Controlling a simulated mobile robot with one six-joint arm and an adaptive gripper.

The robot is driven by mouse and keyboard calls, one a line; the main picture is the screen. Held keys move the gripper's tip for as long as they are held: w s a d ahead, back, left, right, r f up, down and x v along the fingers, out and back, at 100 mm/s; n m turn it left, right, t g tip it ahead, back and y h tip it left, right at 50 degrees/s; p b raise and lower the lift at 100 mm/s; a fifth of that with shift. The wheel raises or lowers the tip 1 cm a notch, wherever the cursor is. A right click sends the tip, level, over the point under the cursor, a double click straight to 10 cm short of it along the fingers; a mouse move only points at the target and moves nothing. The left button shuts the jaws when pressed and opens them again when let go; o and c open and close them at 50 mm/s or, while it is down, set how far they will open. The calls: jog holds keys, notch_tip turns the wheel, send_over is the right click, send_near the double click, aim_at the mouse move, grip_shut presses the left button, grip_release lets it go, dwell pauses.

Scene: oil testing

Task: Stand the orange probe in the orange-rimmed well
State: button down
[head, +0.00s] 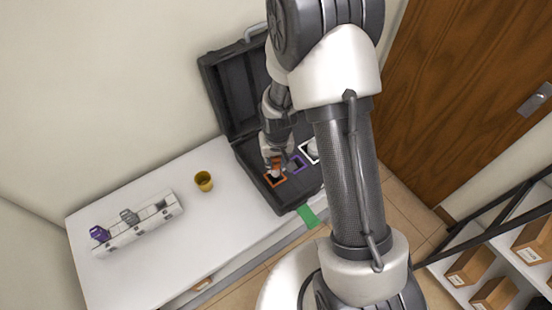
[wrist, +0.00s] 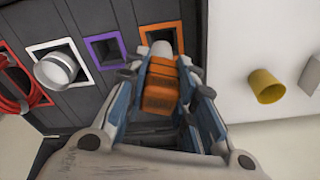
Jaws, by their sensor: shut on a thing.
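The orange probe (wrist: 160,85) is between the fingers of my gripper (wrist: 168,80), which is shut on it. Its pale end points at the orange-rimmed well (wrist: 176,31) in the wrist view. In the head view the probe (head: 276,167) is over or at the orange-rimmed well (head: 275,182) in the black case. I cannot tell whether its end is inside the well. My gripper (head: 273,154) comes down from above in the head view, and the arm hides part of the case.
The black case (head: 290,205) stands open on the white table (head: 190,235). Beside the orange-rimmed well are a purple-rimmed well (wrist: 106,50) and a white-rimmed well (wrist: 80,62) holding a white cylinder. A yellow cup (head: 204,181) and a white rack (head: 140,228) with a purple probe (head: 99,233) stand left.

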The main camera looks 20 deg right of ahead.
aim_at(276, 160)
jog(key=shift+a+f+b, duration=0.15)
jog(key=shift+f+b, duration=0.35)
jog(key=shift+f, duration=0.25)
jog(key=shift+f+b, duration=1.3)
jog(key=shift+f, duration=0.65)
jog(key=shift+f+b, duration=0.6)
jog(key=shift+b, duration=0.15)
jog(key=c, duration=1.6)
grip_release()
jog(key=shift+s+r+p, duration=0.25)
jog(key=shift+r+p, duration=1.05)
jog(key=shift+r, duration=0.55)
jog(key=shift+s+r+p, duration=0.2)
jog(key=shift+r+p, duration=1.1)
jog(key=shift+r, duration=0.5)
jog(key=shift+s+r+p, duration=0.25)
jog(key=shift+r+p, duration=1.05)
jog(key=shift+r, duration=0.55)
